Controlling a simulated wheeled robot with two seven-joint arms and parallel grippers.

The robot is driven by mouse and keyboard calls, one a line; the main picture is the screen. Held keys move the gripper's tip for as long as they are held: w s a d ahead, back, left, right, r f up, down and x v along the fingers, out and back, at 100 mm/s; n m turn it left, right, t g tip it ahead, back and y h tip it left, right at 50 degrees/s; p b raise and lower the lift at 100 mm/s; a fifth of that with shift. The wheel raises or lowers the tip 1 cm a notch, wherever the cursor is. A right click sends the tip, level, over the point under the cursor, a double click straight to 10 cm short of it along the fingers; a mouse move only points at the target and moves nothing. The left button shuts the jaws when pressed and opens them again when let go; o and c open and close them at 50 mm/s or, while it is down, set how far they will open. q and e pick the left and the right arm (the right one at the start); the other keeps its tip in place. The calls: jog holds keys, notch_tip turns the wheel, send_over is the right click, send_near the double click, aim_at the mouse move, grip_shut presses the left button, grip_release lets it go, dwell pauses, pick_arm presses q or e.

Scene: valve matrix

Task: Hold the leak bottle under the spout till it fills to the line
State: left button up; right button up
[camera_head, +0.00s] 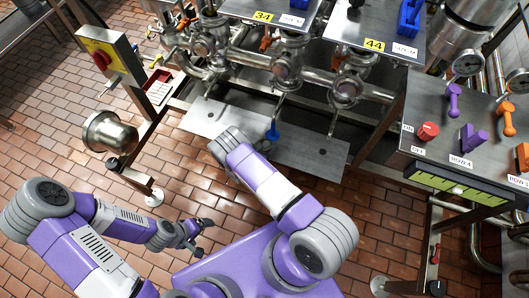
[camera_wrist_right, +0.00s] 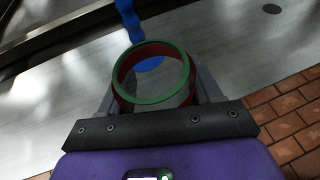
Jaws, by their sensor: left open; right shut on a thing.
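My right gripper (camera_wrist_right: 152,98) is shut around the leak bottle (camera_wrist_right: 178,48), seen from above in the right wrist view as a round mouth with a green rim and a red inner wall. The fill line is not visible. My left gripper (camera_head: 203,237) is open and empty, low over the floor.
A grey metal plate (camera_head: 322,158) lies under the pipes and valves. A control panel (camera_head: 450,125) with coloured levers is at right, a yellow switch box (camera_head: 110,55) at left.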

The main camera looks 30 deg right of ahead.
aim_at(266, 143)
jog(key=w+d, duration=0.1)
jog(key=w+d+b, duration=0.1)
jog(key=shift+w+d+f, duration=0.15)
jog(key=shift+d, duration=0.2)
jog(key=w+d+b, duration=0.2)
jog(key=d, duration=0.1)
jog(key=shift+w+d+f+b, duration=0.1)
jog(key=shift+w+b, duration=0.2)
jog(key=shift+w, duration=0.05)
jog(key=shift+w+d, duration=0.6)
jog(key=shift+d, duration=0.1)
dwell(6.1)
